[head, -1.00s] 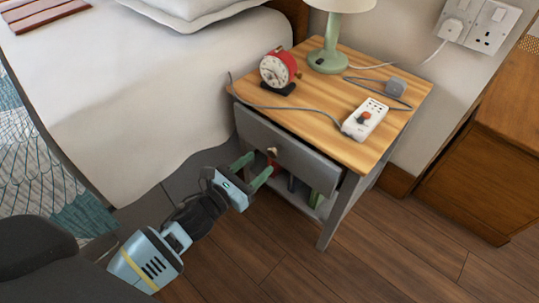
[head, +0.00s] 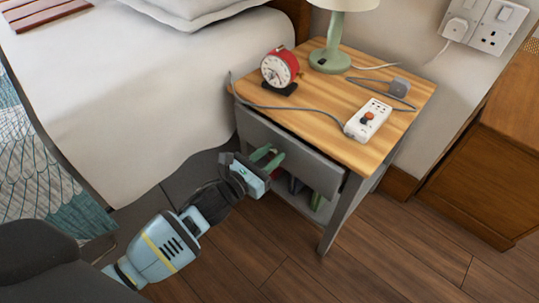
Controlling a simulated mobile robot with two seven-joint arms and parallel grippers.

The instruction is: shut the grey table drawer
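The grey drawer (head: 310,162) is under the wooden top of the bedside table (head: 335,115). Its front stands a little out from the table, with a dark gap along its upper edge. My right gripper is not in view.
On the table top are a red alarm clock (head: 279,69), a green lamp (head: 331,56) and a white power strip (head: 368,119) with a grey cable. Several items stand on the shelf below. The bed (head: 150,90) is close on the left; wooden floor (head: 400,250) is clear at front right.

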